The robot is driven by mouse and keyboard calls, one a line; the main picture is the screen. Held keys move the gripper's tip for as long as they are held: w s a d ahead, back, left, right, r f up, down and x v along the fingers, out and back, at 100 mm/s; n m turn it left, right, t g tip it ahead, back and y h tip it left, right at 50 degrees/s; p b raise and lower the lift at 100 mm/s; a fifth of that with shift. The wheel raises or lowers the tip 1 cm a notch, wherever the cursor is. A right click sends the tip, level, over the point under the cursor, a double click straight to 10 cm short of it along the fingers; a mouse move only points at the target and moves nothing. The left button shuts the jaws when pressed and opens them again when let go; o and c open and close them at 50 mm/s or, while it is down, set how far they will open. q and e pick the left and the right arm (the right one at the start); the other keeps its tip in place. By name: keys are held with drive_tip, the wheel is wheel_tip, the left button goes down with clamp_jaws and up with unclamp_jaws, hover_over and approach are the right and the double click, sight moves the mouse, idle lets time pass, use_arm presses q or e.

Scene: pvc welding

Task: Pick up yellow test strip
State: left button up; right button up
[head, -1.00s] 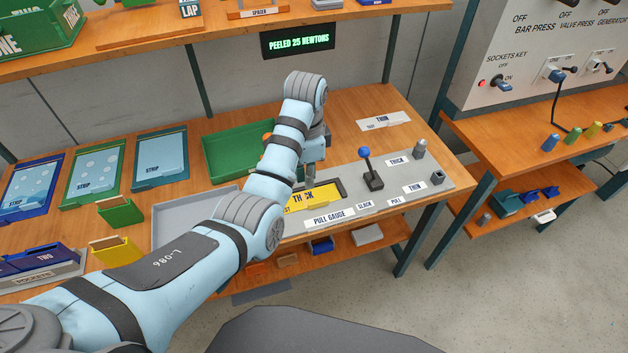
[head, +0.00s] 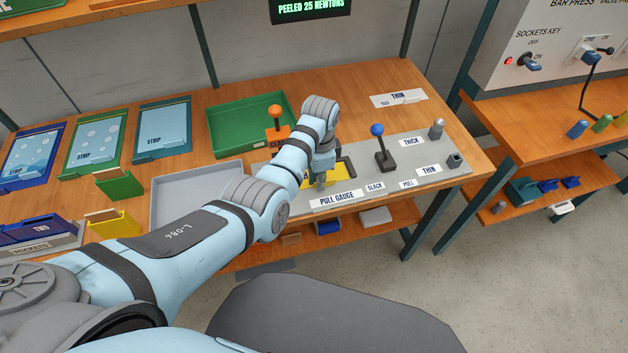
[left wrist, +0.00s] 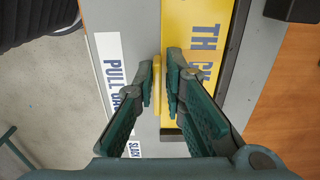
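The yellow test strip (head: 338,175), lettered THICK, lies on the grey pull gauge board (head: 405,172), partly hidden by my left arm. In the left wrist view the yellow strip (left wrist: 197,65) lies at the upper right, with a narrow yellow bar (left wrist: 157,130) beside it. My left gripper (head: 319,184) is low over the strip's front side. In the left wrist view its fingers (left wrist: 159,82) stand a little apart, one on each side of the narrow bar. A small gap shows at the right finger; contact at the left finger is unclear. My right gripper is not in view.
A blue-knobbed lever (head: 380,145) stands on the board right of my gripper. An orange-knobbed lever (head: 276,118) stands behind my forearm. An empty grey tray (head: 196,192) and a green tray (head: 230,124) lie to the left. A THIN label (head: 398,98) lies on the table behind.

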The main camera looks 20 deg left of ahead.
use_arm(q)
drive_tip(key=shift+s+r, duration=0.1)
drive_tip(key=shift+s, duration=0.25)
drive_tip(key=shift+c, duration=0.3)
clamp_jaws()
drive_tip(key=shift+w, duration=0.1)
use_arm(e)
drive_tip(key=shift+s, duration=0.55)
use_arm(q)
drive_tip(key=shift+r, duration=0.25)
wheel_tip(320, 180, up, 23)
drive_tip(key=p, duration=1.1)
drive_tip(key=shift+f, duration=0.15)
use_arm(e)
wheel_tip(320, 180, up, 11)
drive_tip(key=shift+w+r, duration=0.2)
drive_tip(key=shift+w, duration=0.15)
